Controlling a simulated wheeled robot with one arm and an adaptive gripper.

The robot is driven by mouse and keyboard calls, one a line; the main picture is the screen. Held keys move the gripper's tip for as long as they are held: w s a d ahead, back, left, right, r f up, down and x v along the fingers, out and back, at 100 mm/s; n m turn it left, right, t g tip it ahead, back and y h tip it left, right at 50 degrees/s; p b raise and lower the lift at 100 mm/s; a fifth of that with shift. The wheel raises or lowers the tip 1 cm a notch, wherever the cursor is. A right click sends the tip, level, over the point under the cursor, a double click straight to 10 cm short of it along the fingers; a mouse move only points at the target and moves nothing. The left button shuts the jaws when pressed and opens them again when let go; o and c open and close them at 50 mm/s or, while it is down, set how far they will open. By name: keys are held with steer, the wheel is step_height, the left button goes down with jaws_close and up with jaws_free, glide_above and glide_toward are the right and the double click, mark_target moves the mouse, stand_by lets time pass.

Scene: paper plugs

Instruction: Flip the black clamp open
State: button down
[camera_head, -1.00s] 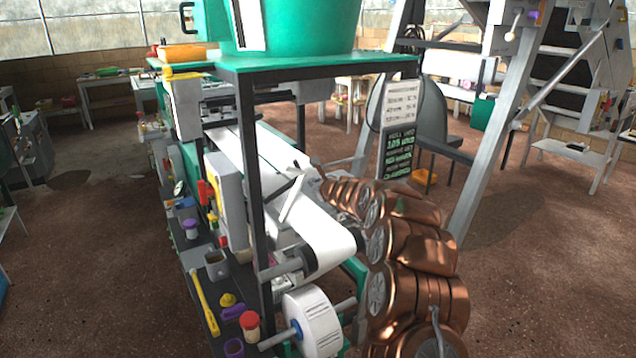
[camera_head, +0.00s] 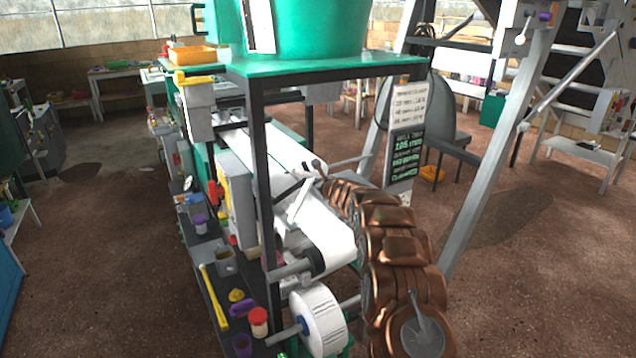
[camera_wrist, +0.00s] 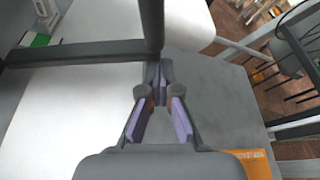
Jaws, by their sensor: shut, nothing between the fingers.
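A black bar (camera_head: 288,190), which looks like the black clamp, lies across the white paper web (camera_head: 325,228) on the machine in the head view. In the wrist view a dark bar (camera_wrist: 75,53) crosses the white paper and meets an upright dark bar (camera_wrist: 152,22) just beyond my fingers. I cannot tell for sure which of these is the clamp. My gripper (camera_wrist: 158,78) is shut and empty, its tips close to where the bars meet. Contact cannot be told. In the head view my copper arm reaches over the right side of the paper and its gripper is small and unclear.
A green shelf (camera_head: 310,66) on black posts stands over the machine, with a green tub (camera_head: 300,25) on it. A paper roll (camera_head: 320,318) sits below. A tool ledge with a yellow-handled tool (camera_head: 213,295) runs along the left. Floor at right is open.

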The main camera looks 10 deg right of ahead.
stand_by(0.4)
steer(key=shift+a+r+n+b, duration=0.2)
steer(key=shift+r+n+b, duration=0.15)
steer(key=shift+b, duration=0.75)
steer(key=shift+s+a+r+n+h+b, duration=0.1)
steer(key=shift+r+n+h+b, duration=0.2)
steer(key=shift+r+b, duration=0.35)
steer(key=shift+r, duration=0.1)
steer(key=shift+s, duration=0.1)
